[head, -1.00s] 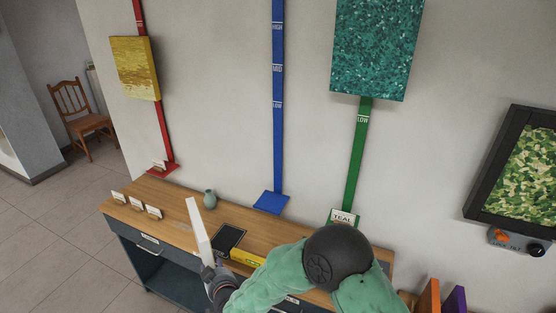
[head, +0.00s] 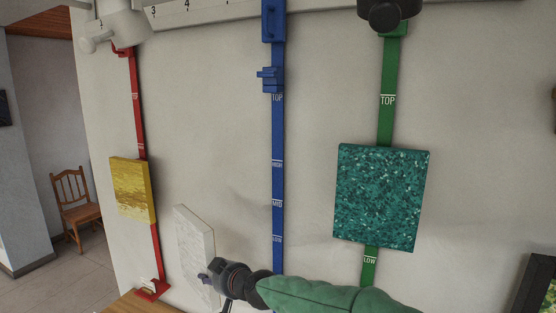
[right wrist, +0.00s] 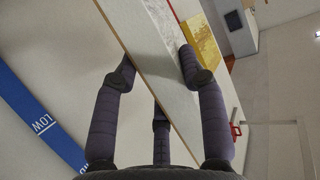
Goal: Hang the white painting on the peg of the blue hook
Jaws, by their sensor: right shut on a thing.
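The white painting (head: 195,250) is at the lower middle of the head view, tilted and seen at an angle, left of the blue strip. My right gripper (head: 208,281) is shut on its lower right edge. In the right wrist view the fingers press on both faces of the white painting (right wrist: 158,60). The blue hook (head: 270,78) sits high on the blue strip, just above its TOP mark, with a peg sticking out to the left. The painting is well below the hook and apart from it. My left gripper does not show.
A yellow painting (head: 132,190) hangs on the red strip at left, and a teal painting (head: 381,198) on the green strip at right. A wooden tabletop (head: 135,304) shows at the bottom left. The wall around the blue strip (head: 278,180) is bare.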

